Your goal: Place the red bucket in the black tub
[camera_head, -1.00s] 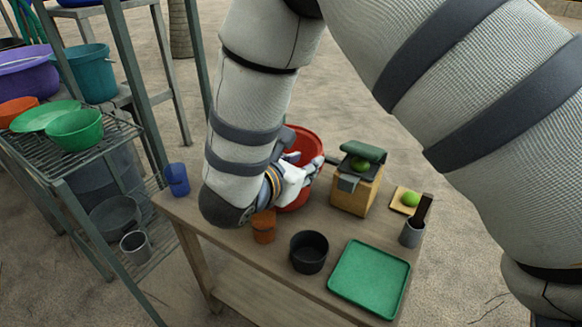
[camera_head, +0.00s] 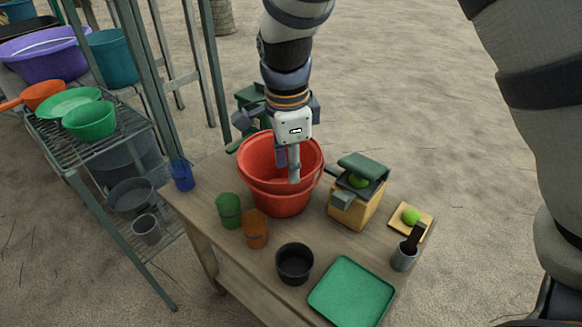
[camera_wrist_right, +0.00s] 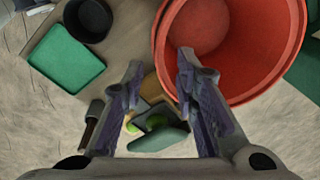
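The red bucket (camera_head: 280,200) stands upright on the table, with its open mouth facing up. My right gripper (camera_head: 291,160) hangs over the bucket, with a finger over its mouth. In the right wrist view the gripper (camera_wrist_right: 160,65) is open with nothing between its fingers. There one finger overlaps the near rim of the bucket (camera_wrist_right: 285,80); I cannot tell whether they touch. A large dark grey tub (camera_head: 128,150) sits low in the shelf at left, partly hidden by the rack. A small black pot (camera_head: 294,272) stands on the table. My left gripper is out of view.
Green (camera_head: 229,212) and orange (camera_head: 255,230) cups stand close left of the bucket. A yellow box with a green lid (camera_head: 355,205) stands to its right. A green tray (camera_head: 350,292) lies at the front. A dark green object (camera_head: 250,98) is behind the bucket.

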